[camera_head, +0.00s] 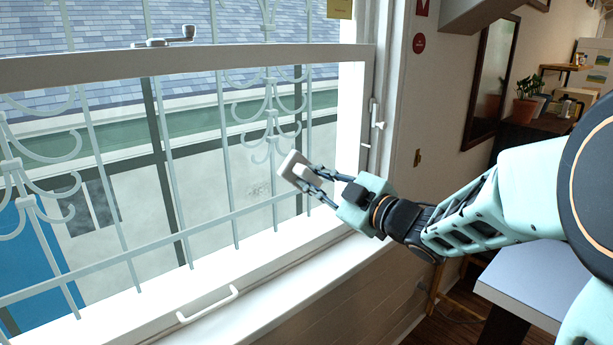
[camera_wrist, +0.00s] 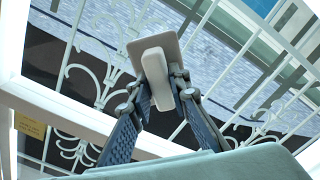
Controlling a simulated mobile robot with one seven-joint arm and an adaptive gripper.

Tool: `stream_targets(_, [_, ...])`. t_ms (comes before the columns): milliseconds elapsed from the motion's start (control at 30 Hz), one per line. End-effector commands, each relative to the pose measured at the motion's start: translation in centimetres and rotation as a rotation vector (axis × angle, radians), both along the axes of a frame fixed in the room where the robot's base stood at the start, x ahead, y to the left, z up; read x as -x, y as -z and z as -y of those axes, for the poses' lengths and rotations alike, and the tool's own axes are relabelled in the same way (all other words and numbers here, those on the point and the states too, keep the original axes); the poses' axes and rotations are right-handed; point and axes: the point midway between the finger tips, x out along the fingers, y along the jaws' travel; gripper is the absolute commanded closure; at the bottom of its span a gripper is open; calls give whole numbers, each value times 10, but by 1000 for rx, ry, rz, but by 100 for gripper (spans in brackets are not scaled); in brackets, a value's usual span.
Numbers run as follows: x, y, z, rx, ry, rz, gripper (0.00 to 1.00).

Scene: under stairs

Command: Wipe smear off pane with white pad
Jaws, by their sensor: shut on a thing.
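The white pad (camera_head: 291,162) is held by its block-like handle in my gripper (camera_head: 308,180), in front of the lower right part of the window pane (camera_head: 204,158). A faint grey speckled patch (camera_head: 259,190), which looks like the smear, shows left of and below the pad. I cannot tell whether the pad touches the glass. In the wrist view the pad's flat plate (camera_wrist: 135,22) faces the window, and its handle (camera_wrist: 157,80) sits between the fingers of my gripper (camera_wrist: 160,92). No smear can be made out there.
White curled bars (camera_head: 219,110) stand behind the glass. The window frame has a crank (camera_head: 187,32) on its middle rail, a white handle (camera_head: 208,303) on its bottom rail and a latch (camera_head: 375,115) at the right. A pale tabletop (camera_head: 530,280) is at lower right.

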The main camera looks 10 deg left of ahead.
Motion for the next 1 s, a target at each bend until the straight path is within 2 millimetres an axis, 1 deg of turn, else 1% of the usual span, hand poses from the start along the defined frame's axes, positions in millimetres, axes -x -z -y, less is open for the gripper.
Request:
stream_targets(367, [2, -1, 3, 0, 1, 1, 100])
stream_targets(700, [19, -1, 23, 0, 1, 3, 100])
stream_targets(1000, [20, -1, 23, -1, 0, 1, 100])
